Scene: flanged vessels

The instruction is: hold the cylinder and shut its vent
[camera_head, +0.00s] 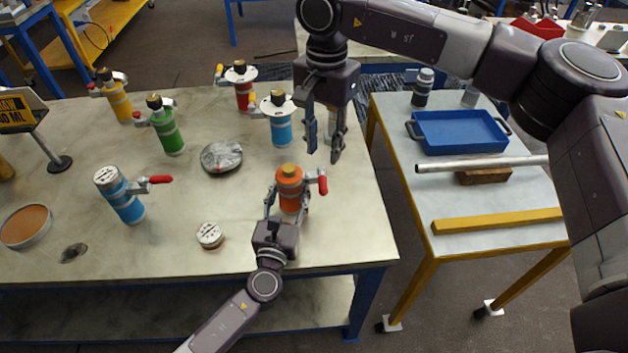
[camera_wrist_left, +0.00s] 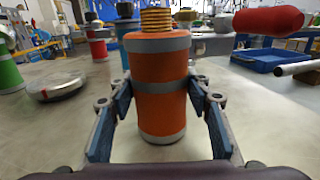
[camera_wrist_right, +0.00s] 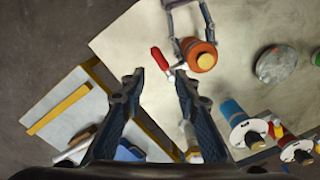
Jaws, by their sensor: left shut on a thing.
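The orange cylinder (camera_head: 290,187) stands upright near the right end of the grey table, with grey bands and a brass threaded top. Its red vent handle (camera_head: 323,182) sticks out on its right side; it also shows in the left wrist view (camera_wrist_left: 268,20). My left gripper (camera_head: 287,207) is shut around the orange cylinder low on its body, one finger on each side. My right gripper (camera_head: 325,158) is open and empty, above and behind the cylinder, fingers pointing down. In the right wrist view the red handle (camera_wrist_right: 161,58) lies just beyond the fingertips.
A blue cylinder (camera_head: 281,128) with a white flange stands behind the orange one. Red, green and yellow cylinders stand farther left. A round metal lid (camera_head: 221,157) and a small round cap (camera_head: 210,235) lie nearby. A side table at right holds a blue tray (camera_head: 460,132).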

